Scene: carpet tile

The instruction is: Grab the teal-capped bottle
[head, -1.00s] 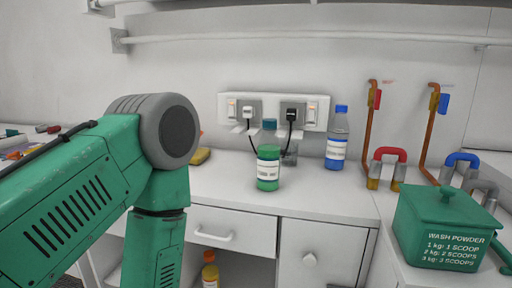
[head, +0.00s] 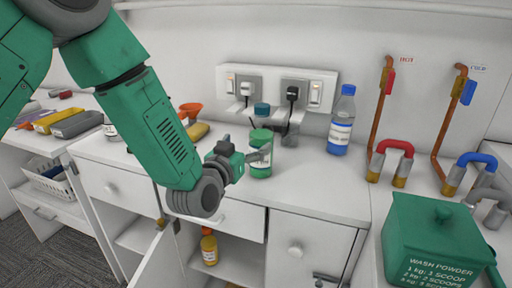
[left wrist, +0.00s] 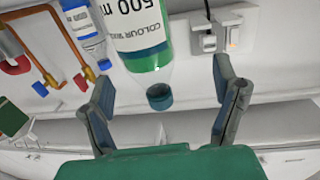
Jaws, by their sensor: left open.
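The teal-capped bottle (head: 260,164) stands upright on the white counter below the socket panel. It is clear, with green liquid and a white label. My left gripper (head: 247,149) is open, just left of the bottle in the head view, with one finger overlapping the bottle's front edge. In the left wrist view, which is upside down, the bottle (left wrist: 148,45) shows beyond the fingertips, its teal cap in the gap between the spread fingers (left wrist: 163,78). Whether a finger touches it cannot be told. My right gripper is not in view.
A blue-capped bottle (head: 340,125) stands to the right. The socket panel (head: 267,88) with plugs and cables is close behind. Copper pipes (head: 380,124) and a green wash powder box (head: 435,240) are further right. An orange funnel (head: 190,110) and yellow sponge (head: 197,131) lie behind my arm.

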